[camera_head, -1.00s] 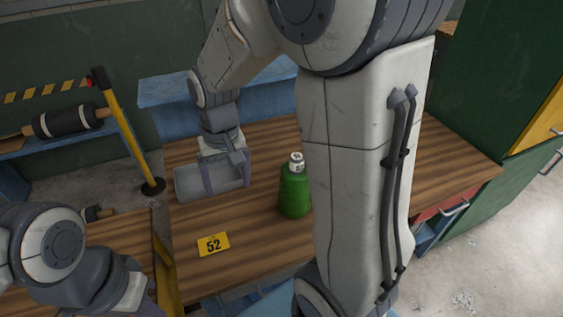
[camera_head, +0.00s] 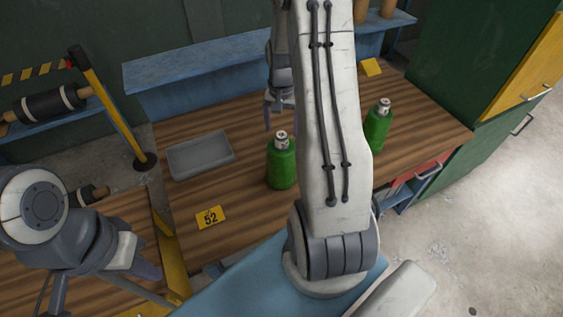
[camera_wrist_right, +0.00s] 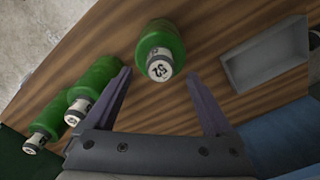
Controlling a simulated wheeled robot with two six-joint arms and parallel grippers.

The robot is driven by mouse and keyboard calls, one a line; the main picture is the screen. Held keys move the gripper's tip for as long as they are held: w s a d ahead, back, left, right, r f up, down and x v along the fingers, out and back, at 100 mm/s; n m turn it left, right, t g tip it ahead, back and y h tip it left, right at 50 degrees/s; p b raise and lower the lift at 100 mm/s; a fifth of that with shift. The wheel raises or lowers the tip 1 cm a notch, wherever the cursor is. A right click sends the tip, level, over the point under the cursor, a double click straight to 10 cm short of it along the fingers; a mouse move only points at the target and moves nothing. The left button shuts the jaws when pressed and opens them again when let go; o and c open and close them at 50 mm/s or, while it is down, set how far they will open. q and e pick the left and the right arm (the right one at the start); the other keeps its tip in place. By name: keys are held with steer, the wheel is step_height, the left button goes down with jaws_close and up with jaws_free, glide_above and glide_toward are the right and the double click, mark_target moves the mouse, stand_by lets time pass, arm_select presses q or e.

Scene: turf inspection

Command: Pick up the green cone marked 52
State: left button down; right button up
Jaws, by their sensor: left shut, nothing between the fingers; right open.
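The green cone marked 52 (camera_wrist_right: 167,38) stands upright on the wooden table, its white cap reading 52 in the right wrist view. In the head view it is the bottle-like green cone (camera_head: 281,168) just left of my right arm. My right gripper (camera_wrist_right: 158,74) is open and empty, its fingers pointing towards the cone and apart from it. In the head view the right gripper (camera_head: 279,112) is behind the cone, partly hidden by my arm. My left gripper (camera_head: 152,272) is at lower left, shut and empty, far from the cone.
A second green cone (camera_head: 377,127) stands to the right; the right wrist view shows two other green cones (camera_wrist_right: 92,88) (camera_wrist_right: 50,120). A grey tray (camera_head: 200,155) and yellow card 52 (camera_head: 210,217) lie at left. A green cabinet (camera_head: 500,60) stands at right.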

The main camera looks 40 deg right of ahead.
mark_target(281, 134)
step_height(281, 134, down, 3)
steer(key=shift+f+p, duration=0.2)
steer(key=shift+p, duration=0.6)
steer(key=shift+f, duration=0.45)
steer(key=shift+w, duration=0.1)
jaws_close()
